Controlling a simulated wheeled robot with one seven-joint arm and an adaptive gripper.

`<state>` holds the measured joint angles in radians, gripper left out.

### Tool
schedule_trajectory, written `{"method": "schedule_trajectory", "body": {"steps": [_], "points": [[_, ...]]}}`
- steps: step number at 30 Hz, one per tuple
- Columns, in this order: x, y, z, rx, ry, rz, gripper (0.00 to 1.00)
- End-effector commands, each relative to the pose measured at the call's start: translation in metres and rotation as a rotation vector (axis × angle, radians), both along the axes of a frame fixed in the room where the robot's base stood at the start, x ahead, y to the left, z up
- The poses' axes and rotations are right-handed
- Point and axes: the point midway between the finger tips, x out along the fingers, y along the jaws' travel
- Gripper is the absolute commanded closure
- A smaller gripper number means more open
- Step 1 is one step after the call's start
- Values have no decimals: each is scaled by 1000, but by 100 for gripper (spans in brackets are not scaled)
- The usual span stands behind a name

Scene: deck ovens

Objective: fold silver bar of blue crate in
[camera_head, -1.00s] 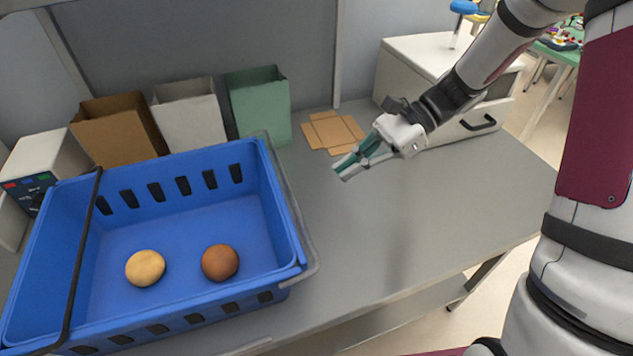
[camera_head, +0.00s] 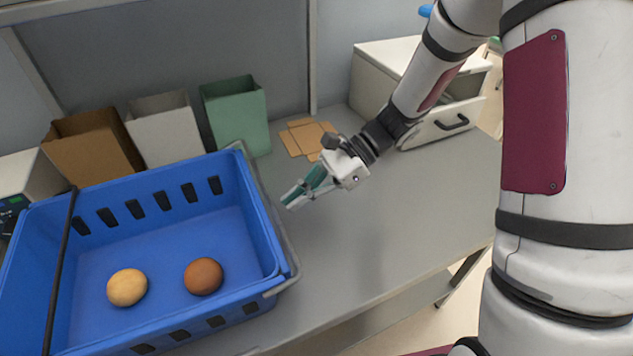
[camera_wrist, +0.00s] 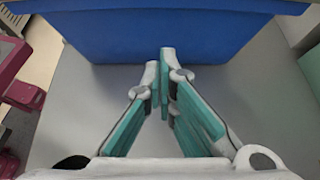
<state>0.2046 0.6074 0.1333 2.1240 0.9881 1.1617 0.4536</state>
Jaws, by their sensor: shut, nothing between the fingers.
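The blue crate (camera_head: 257,208) stands on the grey table at the left, with its side wall also at the top of the wrist view (camera_wrist: 150,35). Its silver bar (camera_head: 282,235) runs along the outside of the right rim, folded outward. A second, dark bar (camera_head: 62,262) lies across the crate's left part. A pale yellow ball (camera_head: 127,287) and a brown ball (camera_head: 203,276) lie inside. My gripper (camera_head: 291,200) is shut and empty, just right of the silver bar. Its fingertips (camera_wrist: 166,55) point at the crate wall; I cannot tell whether they touch the bar.
A brown box (camera_head: 95,147), a white box (camera_head: 165,130) and a green box (camera_head: 236,115) stand behind the crate. Flat cardboard (camera_head: 305,137) lies by the back wall. A white drawer cabinet (camera_head: 440,125) stands at the back right.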

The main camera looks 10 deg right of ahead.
Motion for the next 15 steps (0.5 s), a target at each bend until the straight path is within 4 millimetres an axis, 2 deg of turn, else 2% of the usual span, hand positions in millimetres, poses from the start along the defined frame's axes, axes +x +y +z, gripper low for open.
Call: {"method": "schedule_trajectory", "body": {"steps": [3,9,15], "points": [[-6,20,-12,1,3,3,100],[-7,24,17,0,-2,0,100],[-7,26,27,-1,-2,0,100]]}}
